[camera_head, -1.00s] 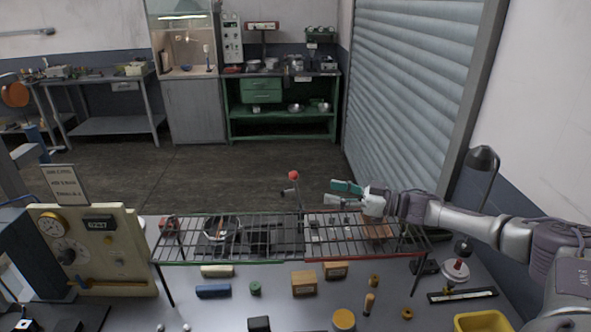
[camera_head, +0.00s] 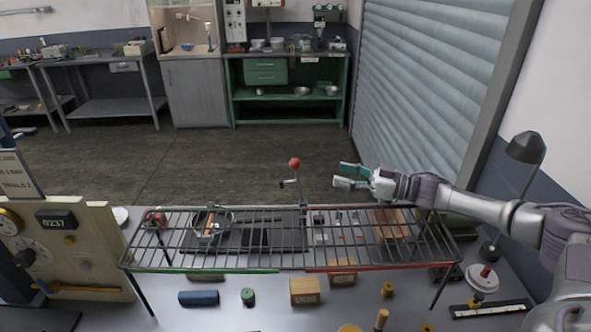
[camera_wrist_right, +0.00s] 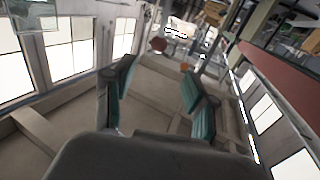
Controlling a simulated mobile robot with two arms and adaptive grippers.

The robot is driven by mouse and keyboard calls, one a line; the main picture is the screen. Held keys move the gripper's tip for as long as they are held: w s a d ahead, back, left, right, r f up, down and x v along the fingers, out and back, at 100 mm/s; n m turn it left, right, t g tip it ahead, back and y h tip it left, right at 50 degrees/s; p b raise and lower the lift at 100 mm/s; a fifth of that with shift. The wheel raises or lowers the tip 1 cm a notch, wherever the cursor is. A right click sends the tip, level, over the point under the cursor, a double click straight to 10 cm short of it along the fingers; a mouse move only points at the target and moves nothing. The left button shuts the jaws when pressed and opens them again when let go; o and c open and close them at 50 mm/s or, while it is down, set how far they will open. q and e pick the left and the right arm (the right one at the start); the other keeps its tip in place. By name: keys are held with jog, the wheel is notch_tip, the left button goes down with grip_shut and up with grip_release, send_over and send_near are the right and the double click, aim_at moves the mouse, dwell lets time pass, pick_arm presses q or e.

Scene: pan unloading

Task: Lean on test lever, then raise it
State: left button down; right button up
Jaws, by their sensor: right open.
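The test lever (camera_head: 294,163) has a red ball knob on a thin metal rod, which rises behind the wire rack. The rod looks close to upright, and its base is hidden behind the rack. My right gripper (camera_head: 344,176) is open and empty, to the right of the knob, with its teal-padded fingers pointing left towards the lever. A gap separates the fingertips from the knob. In the right wrist view, the open gripper (camera_wrist_right: 158,76) has a dark red round shape, likely the knob (camera_wrist_right: 158,45), beyond its fingertips. My left gripper is out of view.
The wire rack (camera_head: 220,269), with a green and red front edge, spans the bench below the right gripper. A pan (camera_head: 228,223) shows at its left. A gauge panel (camera_head: 75,245) stands at left, a black lamp (camera_head: 525,147) at right. Wooden blocks (camera_head: 305,291) lie in front.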

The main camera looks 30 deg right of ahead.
aim_at(295, 165)
jog(key=p+x, duration=0.4)
jog(key=x, duration=0.8)
jog(key=shift+w+a+f, duration=0.1)
jog(key=shift+w, duration=0.2)
jog(key=shift+w+a+p, duration=0.35)
jog(key=shift+w+a, duration=0.15)
jog(key=shift+f, duration=0.1)
jog(key=shift+c, duration=0.2)
grip_shut()
